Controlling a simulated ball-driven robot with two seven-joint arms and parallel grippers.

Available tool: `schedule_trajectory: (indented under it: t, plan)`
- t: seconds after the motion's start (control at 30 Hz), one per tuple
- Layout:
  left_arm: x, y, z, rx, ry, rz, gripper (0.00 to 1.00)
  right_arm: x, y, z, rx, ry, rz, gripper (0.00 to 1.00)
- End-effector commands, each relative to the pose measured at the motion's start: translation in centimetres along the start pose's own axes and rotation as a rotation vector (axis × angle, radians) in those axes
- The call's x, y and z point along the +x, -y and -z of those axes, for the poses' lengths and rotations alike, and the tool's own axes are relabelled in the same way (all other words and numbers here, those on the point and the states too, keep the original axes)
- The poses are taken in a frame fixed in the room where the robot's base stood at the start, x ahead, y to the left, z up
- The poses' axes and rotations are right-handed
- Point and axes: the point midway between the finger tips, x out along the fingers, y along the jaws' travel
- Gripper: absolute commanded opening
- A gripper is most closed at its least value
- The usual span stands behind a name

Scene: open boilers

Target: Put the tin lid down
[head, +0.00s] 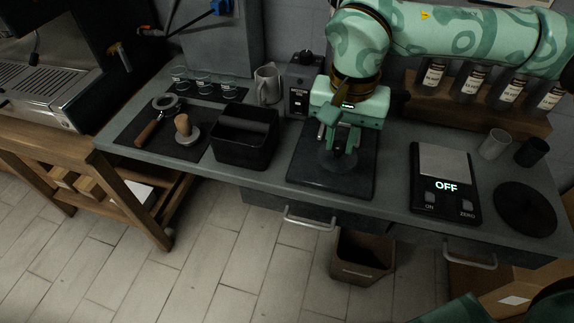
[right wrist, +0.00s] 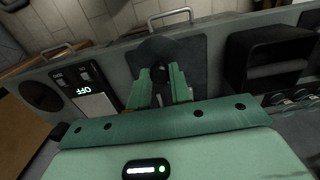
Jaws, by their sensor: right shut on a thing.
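My right gripper (head: 342,147) is over the dark flat base of the grinder (head: 303,83) on the grey counter. It is shut on a dark round thing, likely the tin lid (head: 326,163), below its fingertips. In the right wrist view the fingers of the right gripper (right wrist: 161,72) point at this dark disc (right wrist: 153,46), above a dark rectangular surface (right wrist: 191,60). The fingers partly hide the lid, and I cannot tell whether it touches the surface below. My left gripper is not in view.
A black open bin (head: 244,137) stands to the left, and a scale (head: 445,185) reading OFF to the right. A round black mat (head: 524,208) lies at the far right.

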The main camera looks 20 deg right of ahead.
Motion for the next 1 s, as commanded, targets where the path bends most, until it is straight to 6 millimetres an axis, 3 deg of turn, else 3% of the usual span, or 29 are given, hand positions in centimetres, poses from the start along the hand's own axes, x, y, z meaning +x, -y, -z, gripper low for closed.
schedule_trajectory:
  t: [0.2, 0.4, 0.67, 0.83, 1.0]
  plan:
    - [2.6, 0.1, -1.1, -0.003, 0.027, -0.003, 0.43, 3.6, 6.1, 2.4, -0.004, 0.006, -0.003, 0.00]
    - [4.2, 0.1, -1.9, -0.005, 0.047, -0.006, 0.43, 7.3, 8.8, 3.6, -0.004, 0.005, -0.003, 0.00]
    - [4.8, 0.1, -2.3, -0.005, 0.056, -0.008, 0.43, 8.8, 10.2, 4.2, -0.005, 0.003, -0.001, 0.00]
    - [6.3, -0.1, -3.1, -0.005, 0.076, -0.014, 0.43, 11.9, 10.3, 4.3, -0.005, 0.006, -0.004, 0.00]
    - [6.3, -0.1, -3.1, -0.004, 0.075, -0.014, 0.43, 11.8, 10.3, 4.3, -0.005, 0.000, -0.001, 0.00]
